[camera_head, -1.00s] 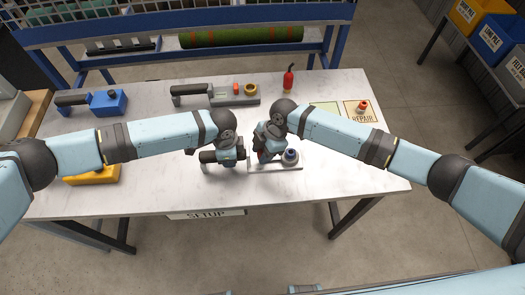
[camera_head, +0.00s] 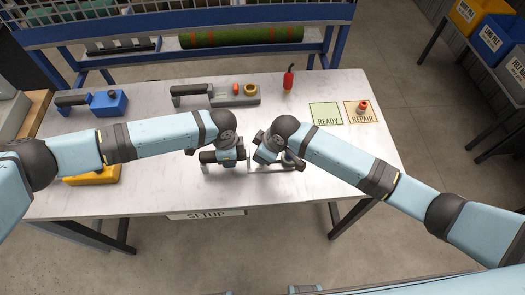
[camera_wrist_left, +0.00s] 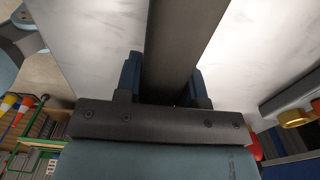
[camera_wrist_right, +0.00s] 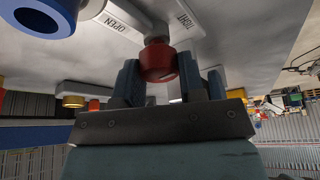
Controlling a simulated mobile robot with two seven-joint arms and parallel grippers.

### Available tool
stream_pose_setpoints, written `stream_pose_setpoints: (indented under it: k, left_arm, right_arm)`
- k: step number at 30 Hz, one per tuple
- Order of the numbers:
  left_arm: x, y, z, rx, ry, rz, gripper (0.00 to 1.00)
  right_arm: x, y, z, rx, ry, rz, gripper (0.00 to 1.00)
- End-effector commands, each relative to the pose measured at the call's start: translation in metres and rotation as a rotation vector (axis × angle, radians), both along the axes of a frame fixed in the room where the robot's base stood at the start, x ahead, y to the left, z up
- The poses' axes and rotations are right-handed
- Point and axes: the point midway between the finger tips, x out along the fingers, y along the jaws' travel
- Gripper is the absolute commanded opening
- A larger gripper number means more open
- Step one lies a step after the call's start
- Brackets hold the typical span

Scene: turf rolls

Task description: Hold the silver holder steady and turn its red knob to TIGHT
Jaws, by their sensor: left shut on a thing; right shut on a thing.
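The silver holder (camera_head: 268,169) lies near the front middle of the table, mostly covered by my arms in the head view. My left gripper (camera_head: 228,160) is at its left end, shut on the dark grey handle (camera_wrist_left: 182,45), which runs between the fingers in the left wrist view. My right gripper (camera_head: 264,157) is over the holder, shut on the red knob (camera_wrist_right: 158,62). The right wrist view shows an OPEN label (camera_wrist_right: 112,22) and a TIGHT label (camera_wrist_right: 183,20) beyond the knob. I cannot make out a pointer on the knob.
A blue tool (camera_head: 108,102), a grey tool (camera_head: 222,99) and a red bottle (camera_head: 288,79) stand further back. A yellow tool (camera_head: 95,175) is under my left arm. READY (camera_head: 325,113) and REPAIR (camera_head: 361,118) pads lie at the right; REPAIR bears a small red item.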

Motion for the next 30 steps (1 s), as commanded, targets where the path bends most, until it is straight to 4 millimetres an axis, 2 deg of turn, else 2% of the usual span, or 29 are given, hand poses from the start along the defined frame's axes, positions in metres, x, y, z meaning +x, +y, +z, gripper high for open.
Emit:
stream_pose_setpoints:
  k: [10, 26, 27, 30]
  left_arm:
    - [0.0001, 0.0005, -0.0002, 0.001, 0.000, 0.001, 0.00]
    - [0.0000, 0.0005, -0.0003, 0.001, 0.000, 0.001, 0.00]
    - [0.0000, 0.0005, -0.0003, 0.001, 0.000, 0.001, 0.00]
    - [0.0000, 0.0005, -0.0003, 0.001, 0.000, 0.001, 0.00]
  right_arm:
    - [0.0003, 0.0005, 0.0008, 0.001, 0.000, -0.138, 0.13]
    - [0.0005, 0.0002, 0.0008, 0.001, -0.001, -0.161, 0.13]
    - [0.0005, 0.0002, 0.0008, 0.001, -0.001, -0.161, 0.41]
    - [0.0004, 0.0001, 0.0008, 0.001, -0.001, -0.161, 0.63]
